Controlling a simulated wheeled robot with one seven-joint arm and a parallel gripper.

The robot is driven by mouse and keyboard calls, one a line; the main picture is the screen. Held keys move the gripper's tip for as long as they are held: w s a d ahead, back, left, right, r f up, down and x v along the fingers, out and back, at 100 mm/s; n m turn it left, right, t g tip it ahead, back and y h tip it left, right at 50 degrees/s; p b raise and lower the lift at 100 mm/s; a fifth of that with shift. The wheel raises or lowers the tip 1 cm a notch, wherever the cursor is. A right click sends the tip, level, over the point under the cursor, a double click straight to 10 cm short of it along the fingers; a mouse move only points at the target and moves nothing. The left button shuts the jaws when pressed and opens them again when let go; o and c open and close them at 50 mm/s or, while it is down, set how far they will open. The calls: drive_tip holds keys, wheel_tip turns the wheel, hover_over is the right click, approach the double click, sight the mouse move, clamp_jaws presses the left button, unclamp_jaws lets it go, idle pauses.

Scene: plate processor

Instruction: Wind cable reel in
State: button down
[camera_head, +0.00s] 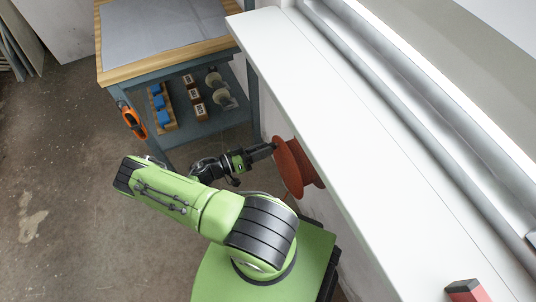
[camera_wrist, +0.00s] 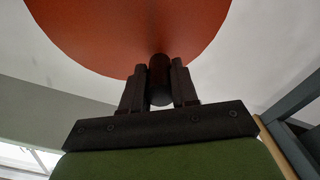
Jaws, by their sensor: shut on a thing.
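The cable reel (camera_head: 288,170) is a red-orange disc-shaped spool on the wall below the white ledge. Its round face (camera_wrist: 125,30) fills the top of the wrist view. A dark cylindrical crank handle (camera_wrist: 160,78) sticks out from the lower part of that face. My gripper (camera_wrist: 160,85) is shut on this handle, with one black finger on each side. In the head view my gripper (camera_head: 268,150) reaches the reel's face from the left.
A white ledge (camera_head: 330,100) runs along the wall above the reel. A workbench (camera_head: 160,55) stands at the back left, with an orange tool (camera_head: 131,119) on its side and blue blocks (camera_head: 158,103) on its lower shelf. Open floor (camera_head: 70,200) lies at the left.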

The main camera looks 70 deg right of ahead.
drive_tip(key=shift+s+a+r+m, duration=0.1)
drive_tip(key=shift+a+m, duration=0.05)
drive_tip(key=shift+m, duration=0.15)
drive_tip(key=shift+s+a+r, duration=0.2)
drive_tip(key=shift+s+r, duration=0.1)
drive_tip(key=shift+s+a, duration=0.1)
drive_tip(key=c, duration=0.9)
unclamp_jaws()
drive_tip(key=shift+o, duration=0.2)
drive_tip(key=shift+w+a, duration=0.25)
drive_tip(key=shift+w, duration=0.1)
drive_tip(key=v, duration=1.5)
